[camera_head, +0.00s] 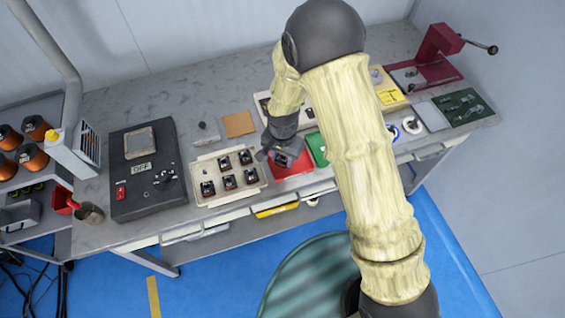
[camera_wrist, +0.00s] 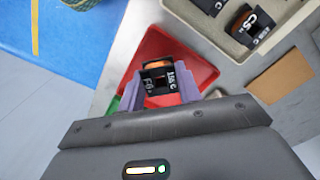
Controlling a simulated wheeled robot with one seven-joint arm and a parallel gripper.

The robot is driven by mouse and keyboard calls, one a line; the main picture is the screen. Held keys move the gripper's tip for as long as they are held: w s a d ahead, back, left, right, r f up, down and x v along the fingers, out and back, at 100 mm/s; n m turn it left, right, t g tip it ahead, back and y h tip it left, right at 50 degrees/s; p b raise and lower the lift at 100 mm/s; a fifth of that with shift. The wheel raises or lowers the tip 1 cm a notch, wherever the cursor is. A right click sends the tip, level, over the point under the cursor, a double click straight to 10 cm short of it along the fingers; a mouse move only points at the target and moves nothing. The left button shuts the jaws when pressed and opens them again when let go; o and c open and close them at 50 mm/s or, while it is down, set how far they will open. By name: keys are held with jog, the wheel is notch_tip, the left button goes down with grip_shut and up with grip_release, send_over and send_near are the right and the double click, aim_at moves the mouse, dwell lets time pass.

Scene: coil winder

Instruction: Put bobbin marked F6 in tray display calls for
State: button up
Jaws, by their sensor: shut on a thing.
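My gripper (camera_head: 281,150) is shut on a dark bobbin with an orange winding (camera_wrist: 160,80), and its label appears to read F6 in the wrist view. The fingers (camera_wrist: 161,88) grip it from both sides. The bobbin is over the red tray (camera_head: 290,168), which also shows behind it in the wrist view (camera_wrist: 196,68); I cannot tell whether it touches the tray floor. A green tray (camera_head: 317,148) is just right of the red one, partly hidden by my arm. The display (camera_head: 141,168) on the black winder unit shows small green characters that I cannot read surely.
A beige holder (camera_head: 233,198) with several bobbins stands left of the red tray; one is marked C5 in the wrist view (camera_wrist: 258,22). A tan pad (camera_head: 239,124) lies behind. A red clamp device (camera_head: 430,58) is at the back right. My arm hides the bench middle.

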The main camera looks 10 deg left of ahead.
aim_at(283, 170)
jog(key=shift+f+p, duration=0.3)
jog(key=shift+f, duration=1.55)
jog(key=shift+f, duration=0.15)
jog(key=o, duration=0.8)
jog(key=shift+c, duration=0.2)
notch_tip(283, 170, up, 12)
jog(key=b, duration=0.2)
jog(key=shift+r, duration=0.2)
